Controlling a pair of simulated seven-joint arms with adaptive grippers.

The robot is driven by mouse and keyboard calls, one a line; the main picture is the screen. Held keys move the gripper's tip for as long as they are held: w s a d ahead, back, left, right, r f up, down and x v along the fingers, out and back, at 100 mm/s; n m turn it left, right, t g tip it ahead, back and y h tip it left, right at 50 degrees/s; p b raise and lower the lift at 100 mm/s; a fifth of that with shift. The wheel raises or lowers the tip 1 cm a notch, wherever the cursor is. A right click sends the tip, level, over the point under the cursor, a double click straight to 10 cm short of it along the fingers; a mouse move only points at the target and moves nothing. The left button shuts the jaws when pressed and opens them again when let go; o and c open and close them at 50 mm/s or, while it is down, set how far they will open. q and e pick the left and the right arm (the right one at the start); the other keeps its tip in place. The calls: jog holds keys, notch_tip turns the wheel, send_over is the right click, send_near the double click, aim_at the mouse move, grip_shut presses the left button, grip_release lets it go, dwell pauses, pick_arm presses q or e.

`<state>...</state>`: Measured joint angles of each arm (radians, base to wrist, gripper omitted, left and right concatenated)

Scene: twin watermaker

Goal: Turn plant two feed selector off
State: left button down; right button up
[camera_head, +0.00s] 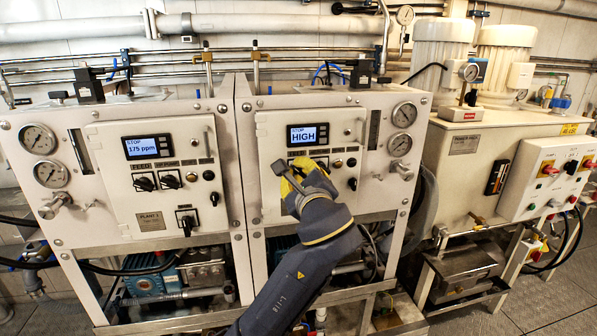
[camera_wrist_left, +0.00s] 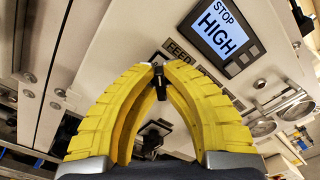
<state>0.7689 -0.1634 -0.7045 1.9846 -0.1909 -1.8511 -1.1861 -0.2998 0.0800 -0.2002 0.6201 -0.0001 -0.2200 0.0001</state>
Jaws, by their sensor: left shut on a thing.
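The plant two panel (camera_head: 335,150) is the right of two white panels in the head view; its display (camera_head: 307,134) reads STOP HIGH. In the left wrist view the same display (camera_wrist_left: 218,34) is at upper right, with a FEED label (camera_wrist_left: 178,51) below it. My left gripper (camera_head: 288,184) is at the panel's lower left. Its yellow fingertips (camera_wrist_left: 158,70) are shut on the black handle of the feed selector (camera_wrist_left: 161,85) under that label. The gripper hides this selector in the head view, and its exact angle is hard to tell. My right gripper is not in view.
A second black selector (camera_wrist_left: 152,140) shows between the fingers. The plant one panel (camera_head: 150,160) stands at left with its own FEED selector (camera_head: 144,183). Gauges (camera_head: 404,114) and a knob (camera_head: 402,168) stick out at right. A white control box (camera_head: 545,180) is farther right.

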pick_arm(q)
jog(key=shift+n, duration=1.3)
jog(key=shift+a, duration=0.1)
jog(key=c, duration=1.5)
grip_release()
jog(key=shift+s, duration=0.1)
